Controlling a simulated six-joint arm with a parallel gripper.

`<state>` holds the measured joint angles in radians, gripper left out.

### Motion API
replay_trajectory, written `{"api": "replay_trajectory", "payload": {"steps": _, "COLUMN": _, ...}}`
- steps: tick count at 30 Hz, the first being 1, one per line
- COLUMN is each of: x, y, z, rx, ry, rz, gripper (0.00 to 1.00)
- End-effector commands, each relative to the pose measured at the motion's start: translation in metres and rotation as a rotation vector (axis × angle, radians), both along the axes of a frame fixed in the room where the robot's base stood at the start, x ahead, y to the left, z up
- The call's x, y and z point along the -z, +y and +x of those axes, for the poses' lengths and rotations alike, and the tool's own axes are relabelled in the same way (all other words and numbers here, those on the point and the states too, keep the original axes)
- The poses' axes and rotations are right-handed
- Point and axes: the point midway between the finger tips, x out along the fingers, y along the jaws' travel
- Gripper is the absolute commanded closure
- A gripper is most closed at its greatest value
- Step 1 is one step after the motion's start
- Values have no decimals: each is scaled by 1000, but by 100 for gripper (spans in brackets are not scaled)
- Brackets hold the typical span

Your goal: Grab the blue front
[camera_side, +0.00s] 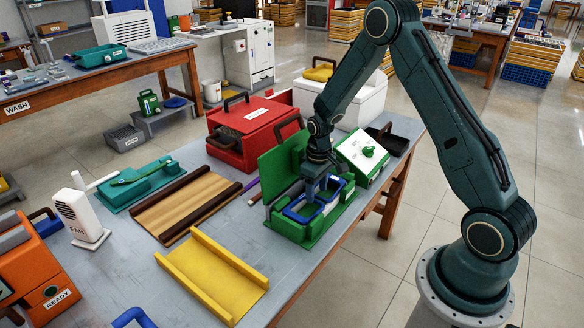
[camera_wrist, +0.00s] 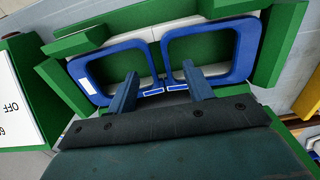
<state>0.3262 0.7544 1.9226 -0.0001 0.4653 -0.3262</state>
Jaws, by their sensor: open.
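The blue front (camera_side: 297,216), an eyeglass front with two rounded lens openings, lies in a green fixture (camera_side: 318,237) with a raised lid behind it. In the wrist view the blue front (camera_wrist: 249,50) spans the picture, with its two rims meeting at the middle. My gripper (camera_side: 318,188) points down over the middle of the front. In the wrist view my gripper (camera_wrist: 160,70) has its two fingers apart, one at each side of the middle, and nothing is held between them. I cannot tell how far the fingertips are above or beside the rims.
A white-and-green control box (camera_side: 362,155) stands close to the right of the fixture. A red case (camera_side: 248,135) stands behind. A yellow tray (camera_side: 212,278) and a wooden-brown tray (camera_side: 185,205) lie to the left. The table's front edge is close to the fixture.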

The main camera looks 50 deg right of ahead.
Motion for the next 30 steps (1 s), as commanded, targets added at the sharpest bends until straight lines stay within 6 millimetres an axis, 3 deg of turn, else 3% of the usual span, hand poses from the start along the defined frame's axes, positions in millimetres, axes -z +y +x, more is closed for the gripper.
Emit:
{"api": "replay_trajectory", "payload": {"steps": 6, "x": 15, "y": 0, "z": 0, "rx": 1, "ry": -1, "rz": 0, "gripper": 49}}
{"api": "replay_trajectory", "payload": {"steps": 21, "x": 15, "y": 0, "z": 0, "rx": 1, "ry": -1, "rz": 0, "gripper": 49}}
{"api": "replay_trajectory", "payload": {"steps": 29, "x": 15, "y": 0, "z": 0, "rx": 1, "ry": -1, "rz": 0, "gripper": 98}}
{"api": "replay_trajectory", "payload": {"steps": 30, "x": 15, "y": 0, "z": 0, "rx": 1, "ry": -1, "rz": 0, "gripper": 100}}
